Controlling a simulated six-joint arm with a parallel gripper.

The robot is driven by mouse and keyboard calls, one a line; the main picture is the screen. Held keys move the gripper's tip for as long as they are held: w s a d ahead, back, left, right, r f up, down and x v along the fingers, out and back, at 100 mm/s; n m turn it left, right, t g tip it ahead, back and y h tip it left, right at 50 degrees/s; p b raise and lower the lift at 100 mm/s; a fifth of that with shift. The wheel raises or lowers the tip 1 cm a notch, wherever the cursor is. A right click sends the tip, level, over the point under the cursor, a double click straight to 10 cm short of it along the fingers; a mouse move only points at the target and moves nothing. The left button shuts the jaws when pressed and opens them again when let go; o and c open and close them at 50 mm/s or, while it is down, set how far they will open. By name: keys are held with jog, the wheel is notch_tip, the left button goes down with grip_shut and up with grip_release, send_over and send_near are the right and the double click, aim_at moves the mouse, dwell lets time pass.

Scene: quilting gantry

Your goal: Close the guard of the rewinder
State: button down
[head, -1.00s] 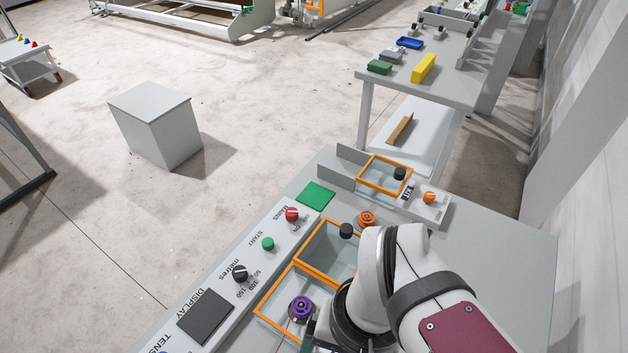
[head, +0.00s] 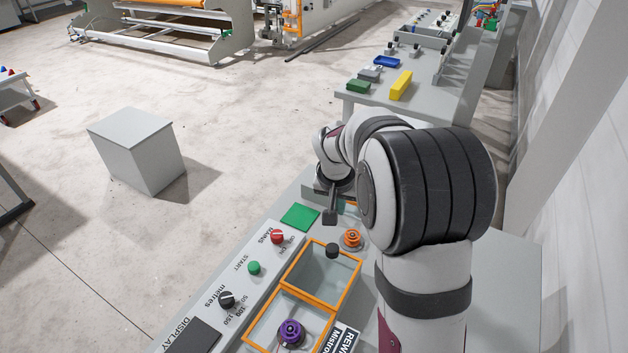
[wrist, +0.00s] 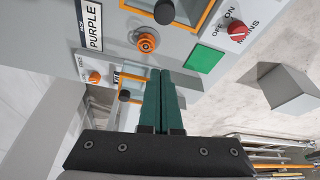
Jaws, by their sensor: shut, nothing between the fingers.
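The rewinder is on the grey console in the head view, its label partly cut off at the lower edge. An orange-framed clear guard panel (head: 322,278) with a black knob (head: 332,251) adjoins an orange-framed bay holding a purple spool (head: 291,332). The panel appears raised or folded back from the spool bay; its exact angle is unclear. My gripper (head: 330,217) is beyond the panel, near the green pad, apart from the knob. In the wrist view my green fingers (wrist: 160,76) are together and empty. Part of an orange frame and black knob (wrist: 164,12) shows at the top.
An orange knob (head: 352,239) stands beside the panel. The red mains switch (head: 277,237), green start button (head: 254,268) and metres dial (head: 227,299) line the left strip. A smaller orange-framed unit (wrist: 134,77) is near my fingers. My arm covers the right side.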

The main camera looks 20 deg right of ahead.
jog(key=x, duration=0.9)
jog(key=shift+s+a, duration=0.55)
jog(key=shift+s, duration=0.4)
jog(key=shift+s+a, duration=0.6)
jog(key=shift+s, duration=0.3)
send_near(305, 293)
jog(key=x, duration=0.5)
jog(key=shift+w+d, duration=0.25)
jog(key=shift+w, duration=0.15)
jog(key=shift+s+a+f, duration=0.1)
jog(key=shift+s+a, duration=0.05)
jog(key=shift+s, duration=0.15)
